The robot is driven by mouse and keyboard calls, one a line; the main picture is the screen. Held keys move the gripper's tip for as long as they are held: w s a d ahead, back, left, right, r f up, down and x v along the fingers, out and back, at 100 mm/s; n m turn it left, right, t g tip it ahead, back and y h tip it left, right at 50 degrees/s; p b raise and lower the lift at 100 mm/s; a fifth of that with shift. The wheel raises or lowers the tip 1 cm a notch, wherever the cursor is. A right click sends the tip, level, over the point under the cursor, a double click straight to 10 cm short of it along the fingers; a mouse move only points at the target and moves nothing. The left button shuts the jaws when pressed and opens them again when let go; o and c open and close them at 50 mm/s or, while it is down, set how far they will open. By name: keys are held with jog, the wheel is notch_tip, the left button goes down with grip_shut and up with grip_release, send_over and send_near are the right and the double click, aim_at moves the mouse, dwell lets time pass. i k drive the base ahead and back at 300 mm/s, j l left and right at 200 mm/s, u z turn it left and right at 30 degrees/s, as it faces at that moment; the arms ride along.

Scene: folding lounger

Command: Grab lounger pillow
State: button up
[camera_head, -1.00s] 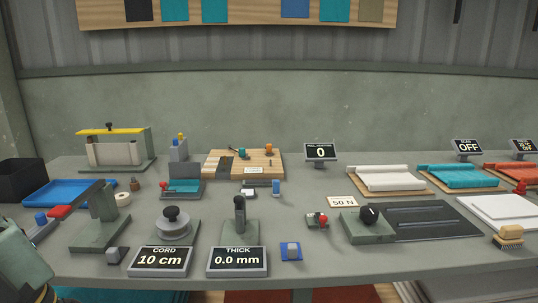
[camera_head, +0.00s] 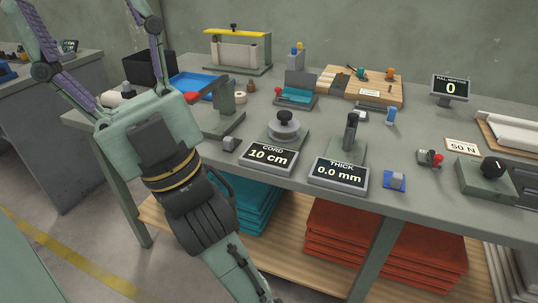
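No lounger and no pillow can be made out in this view. My gripper (camera_head: 88,22) is at the upper left. Its two patterned purple fingers are spread wide apart, with nothing seen between them. The ends of the fingers reach the top edge of the picture, so their tips may be cut off. The gripper body and wrist cover part of the workbench's left end.
A grey workbench (camera_head: 420,203) holds a black box (camera_head: 151,68), a blue tray (camera_head: 197,85), small testing devices and displays. Folded teal cloths (camera_head: 258,208) and red cloths (camera_head: 385,245) lie on its lower shelf. Open floor (camera_head: 90,235) with a yellow line is at the lower left.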

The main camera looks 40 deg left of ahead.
aim_at(110, 99)
jog(key=u, duration=1.9)
jog(key=i+l+z, duration=0.2)
jog(key=i+l, duration=0.55)
